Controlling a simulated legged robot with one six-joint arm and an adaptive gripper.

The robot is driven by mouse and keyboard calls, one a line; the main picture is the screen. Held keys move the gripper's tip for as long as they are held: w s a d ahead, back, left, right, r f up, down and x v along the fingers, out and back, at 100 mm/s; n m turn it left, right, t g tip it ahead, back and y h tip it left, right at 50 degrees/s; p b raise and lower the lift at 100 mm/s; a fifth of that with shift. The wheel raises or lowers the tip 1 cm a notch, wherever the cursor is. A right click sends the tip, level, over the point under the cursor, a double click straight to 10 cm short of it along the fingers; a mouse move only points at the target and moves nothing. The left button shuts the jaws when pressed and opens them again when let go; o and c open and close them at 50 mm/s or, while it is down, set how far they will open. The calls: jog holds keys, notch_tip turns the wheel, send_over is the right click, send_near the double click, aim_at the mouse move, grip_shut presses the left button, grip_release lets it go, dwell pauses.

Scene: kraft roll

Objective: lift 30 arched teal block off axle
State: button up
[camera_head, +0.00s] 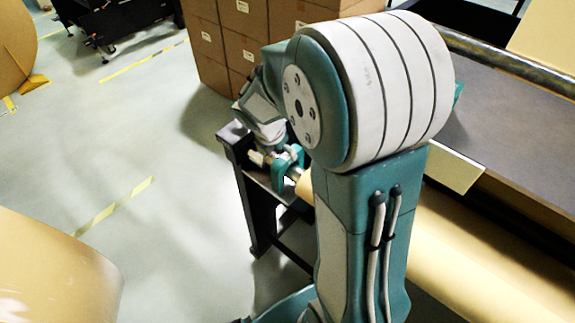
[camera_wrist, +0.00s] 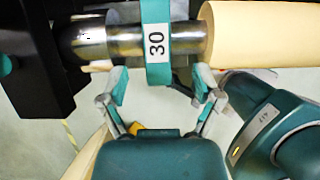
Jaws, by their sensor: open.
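The arched teal block (camera_wrist: 156,75), with a white label reading 30, sits around the metal axle (camera_wrist: 88,42) in the wrist view. It stands between the black stand (camera_wrist: 30,70) on the left and the pale kraft roll (camera_wrist: 260,35) on the right. My gripper (camera_wrist: 162,86) is open, one finger to each side of the block's lower end in the picture. Gaps show between fingers and block; I cannot tell exact depth. In the head view, teal at the axle (camera_head: 254,157) is small and partly hidden by my arm.
A black stand (camera_head: 262,210) carries the axle end. Stacked brown cartons (camera_head: 215,40) stand behind it. A dark flat machine bed (camera_head: 510,120) lies at right. Large rolls (camera_head: 50,275) stand at left, with clear floor (camera_head: 140,150) between.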

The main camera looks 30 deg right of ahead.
aim_at(285, 157)
jog(key=x, duration=0.6)
jog(key=shift+w+a, duration=0.15)
jog(key=shift+a, duration=0.1)
jog(key=shift+c, duration=0.3)
grip_shut()
